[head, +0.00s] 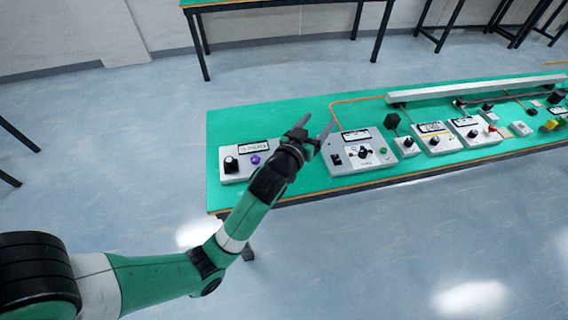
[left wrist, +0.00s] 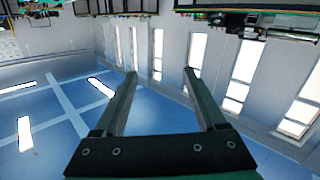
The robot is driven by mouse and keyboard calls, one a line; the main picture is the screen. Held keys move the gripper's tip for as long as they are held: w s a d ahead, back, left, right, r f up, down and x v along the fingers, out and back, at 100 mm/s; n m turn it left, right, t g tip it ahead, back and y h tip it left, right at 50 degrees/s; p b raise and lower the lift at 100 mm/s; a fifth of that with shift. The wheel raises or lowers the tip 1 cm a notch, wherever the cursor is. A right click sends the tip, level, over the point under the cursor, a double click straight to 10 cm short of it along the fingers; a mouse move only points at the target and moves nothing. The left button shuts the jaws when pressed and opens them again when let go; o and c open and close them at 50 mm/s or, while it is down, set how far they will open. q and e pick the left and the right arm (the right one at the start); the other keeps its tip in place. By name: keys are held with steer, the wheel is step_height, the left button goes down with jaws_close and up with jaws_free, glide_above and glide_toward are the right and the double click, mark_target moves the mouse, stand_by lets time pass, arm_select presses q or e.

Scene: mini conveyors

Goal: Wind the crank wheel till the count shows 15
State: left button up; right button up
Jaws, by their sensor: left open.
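My left gripper (head: 317,123) is open and empty. In the head view it is between two control boxes on the green bench, seeming to be above the bench top. In the left wrist view its two fingers (left wrist: 160,73) stand apart with nothing between them. The left control box (head: 233,174) has a black knob, a purple button and a display. The larger grey box (head: 345,171) to the right has a dark central knob or handle (head: 363,152), a green button and a small display. I cannot tell which part is the crank wheel, nor read a count.
The green bench (head: 300,114) carries more small boxes with knobs to the right, a long pale rail (head: 470,88) and orange cables. Another table (head: 243,4) stands behind. The bench behind the left box is clear.

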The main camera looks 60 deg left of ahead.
arm_select(q)
steer(key=s+a+f+g+b, duration=0.1)
steer(key=s+a+f, duration=0.1)
steer(key=f, duration=0.5)
steer(key=s+a+f+n+g+b, duration=0.1)
steer(key=s+f, duration=0.3)
steer(key=f, duration=0.4)
steer(key=s+a+f+g+b, duration=0.1)
steer(key=s+a+f+g, duration=0.2)
steer(key=f, duration=0.5)
steer(key=shift+s+a+f+n+y, duration=0.1)
steer(key=shift+s+a+n+y, duration=0.2)
steer(key=shift+s, duration=0.1)
steer(key=b+x, duration=0.5)
steer(key=x, duration=0.5)
steer(key=shift+w+a+f, duration=0.2)
steer(key=shift+w+f, duration=0.05)
steer(key=shift+w+a+b, duration=0.3)
steer(key=shift+a+b, duration=0.05)
jaws_close()
steer(key=m+h+p, duration=0.1)
steer(key=p, duration=0.2)
steer(key=shift+s+r+t, duration=0.1)
steer(key=shift+r+t, duration=0.05)
steer(key=shift+t, duration=0.15)
steer(key=shift+m+p, duration=0.3)
steer(key=shift+p, duration=0.05)
arm_select(e)
step_height(320, 180, down, 7)
